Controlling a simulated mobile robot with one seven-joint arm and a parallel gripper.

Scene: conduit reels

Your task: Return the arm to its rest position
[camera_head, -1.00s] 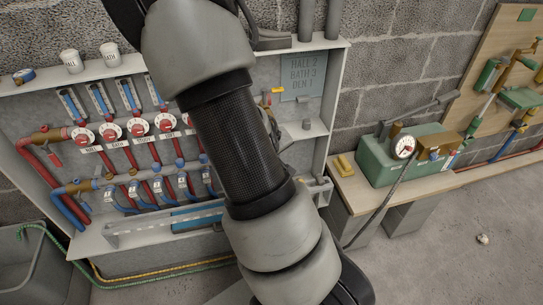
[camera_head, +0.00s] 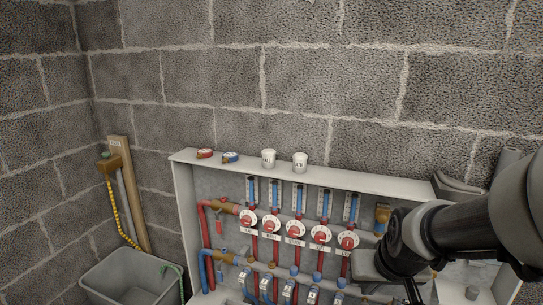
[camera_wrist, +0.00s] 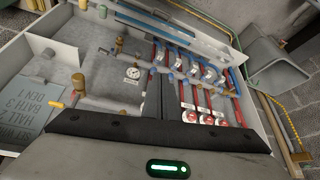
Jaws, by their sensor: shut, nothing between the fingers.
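My gripper (camera_wrist: 158,76) shows in the wrist view as two dark fingers side by side, shut with nothing between them. It points over the open manifold cabinet, apart from its fittings as far as I can tell. In the head view my arm comes in from the right edge and covers the cabinet's right part; the fingers cannot be made out there. The cabinet (camera_head: 183,205) holds red-and-white dials (camera_head: 295,229), blue flow gauges (camera_head: 300,195) and red and blue pipes. These pipes and dials also show in the wrist view, along with a round gauge (camera_wrist: 133,72).
A grey bin (camera_head: 105,272) stands at lower left by a wooden post (camera_head: 130,190). The wall above the cabinet is bare.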

